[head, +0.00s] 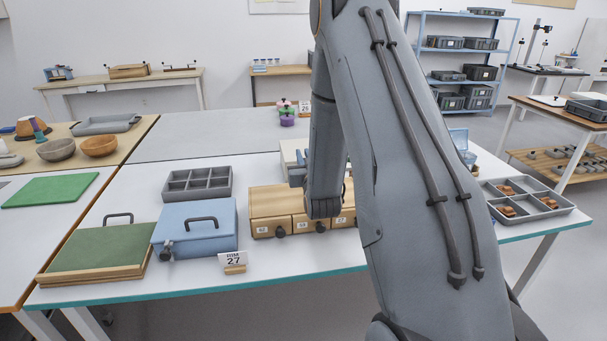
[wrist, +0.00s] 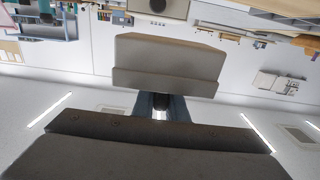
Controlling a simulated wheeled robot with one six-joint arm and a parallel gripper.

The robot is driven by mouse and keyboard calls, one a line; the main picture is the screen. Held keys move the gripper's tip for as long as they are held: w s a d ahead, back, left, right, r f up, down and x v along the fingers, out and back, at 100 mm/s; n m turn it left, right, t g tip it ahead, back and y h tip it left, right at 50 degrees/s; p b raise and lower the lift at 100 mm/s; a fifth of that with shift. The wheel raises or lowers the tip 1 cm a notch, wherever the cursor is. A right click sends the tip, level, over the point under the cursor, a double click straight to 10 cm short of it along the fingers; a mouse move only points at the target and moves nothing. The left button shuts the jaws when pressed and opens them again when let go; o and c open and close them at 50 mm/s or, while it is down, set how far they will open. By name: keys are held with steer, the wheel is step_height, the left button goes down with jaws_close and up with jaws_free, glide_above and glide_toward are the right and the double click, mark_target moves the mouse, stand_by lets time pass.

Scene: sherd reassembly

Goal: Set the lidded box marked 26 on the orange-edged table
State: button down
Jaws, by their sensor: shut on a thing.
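My gripper (wrist: 161,106) is shut on a pale cream box (wrist: 168,66) with a wider rim or lid, seen in the wrist view. In the head view the pale box (head: 292,152) shows in part behind my arm, above or behind the wooden drawers; I cannot tell its height over the table. No number shows on it. A card marked 26 (head: 305,107) stands at the back beside small coloured lidded pots (head: 286,112). The table with the orange-brown edge (head: 68,240) is at the left.
The teal-edged table (head: 300,277) bears a blue lidded box (head: 205,225) with a card marked 27 (head: 234,262), a green board (head: 100,248), a grey divided tray (head: 197,183) and wooden drawers (head: 270,203). A green mat (head: 50,189) and bowls (head: 99,146) lie at left.

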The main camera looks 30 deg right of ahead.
steer(key=shift+f+p, duration=0.45)
steer(key=shift+f, duration=2.35)
